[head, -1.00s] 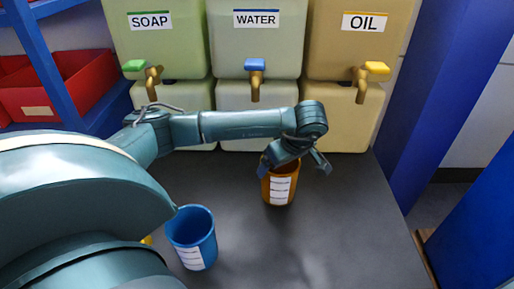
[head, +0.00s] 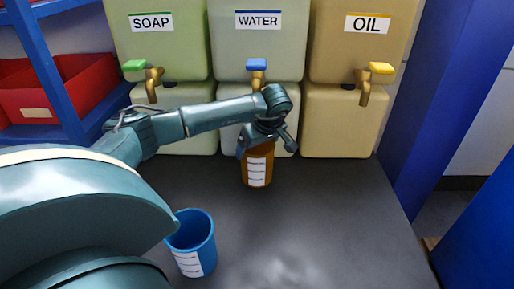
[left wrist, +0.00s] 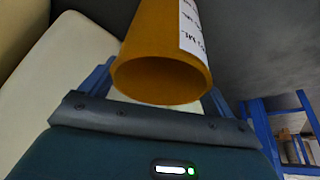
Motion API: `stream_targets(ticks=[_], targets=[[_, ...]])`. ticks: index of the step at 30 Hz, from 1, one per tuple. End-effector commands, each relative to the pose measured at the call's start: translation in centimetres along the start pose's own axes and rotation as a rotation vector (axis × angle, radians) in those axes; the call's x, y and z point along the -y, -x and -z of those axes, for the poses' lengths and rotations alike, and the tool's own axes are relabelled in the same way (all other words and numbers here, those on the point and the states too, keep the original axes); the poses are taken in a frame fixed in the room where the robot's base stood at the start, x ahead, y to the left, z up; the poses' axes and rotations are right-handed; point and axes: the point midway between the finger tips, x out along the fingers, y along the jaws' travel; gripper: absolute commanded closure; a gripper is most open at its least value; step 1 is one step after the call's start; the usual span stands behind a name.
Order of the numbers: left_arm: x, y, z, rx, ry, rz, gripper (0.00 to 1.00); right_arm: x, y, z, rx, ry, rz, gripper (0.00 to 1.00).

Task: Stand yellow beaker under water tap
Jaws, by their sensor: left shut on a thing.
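The yellow beaker (head: 258,169), amber-looking with a white scale label, is upright in the middle of the head view. It is in front of the water container, below the water tap (head: 257,70) in the picture. My left gripper (head: 266,147) is shut on it near its top. In the left wrist view the beaker (left wrist: 160,40) shows its open rim between the fingers. My arm hides its top in the head view. I cannot tell whether its base touches the table. The tap has a blue handle; its spout is partly hidden by my arm. My right gripper is not in view.
A blue beaker (head: 192,244) stands at the front left of the dark table (head: 330,225). The soap tap (head: 152,80) and oil tap (head: 369,78) flank the water tap. Red bins (head: 60,92) sit on a blue rack at left. The table's right side is clear.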

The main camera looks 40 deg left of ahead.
Motion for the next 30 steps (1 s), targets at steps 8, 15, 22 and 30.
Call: stream_targets(ticks=[8,15,22,30], targets=[[0.0,-0.2,-0.1,-0.001,0.002,-0.001,0.74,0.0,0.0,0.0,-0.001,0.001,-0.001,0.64],[0.0,-0.2,-0.1,0.0,0.001,0.001,0.0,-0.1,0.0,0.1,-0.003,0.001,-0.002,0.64],[0.0,0.4,0.1,0.0,0.001,-0.001,0.0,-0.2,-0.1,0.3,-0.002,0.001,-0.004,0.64],[-0.1,4.2,-1.9,0.002,-0.007,-0.003,0.0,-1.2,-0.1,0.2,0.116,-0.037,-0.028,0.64]])
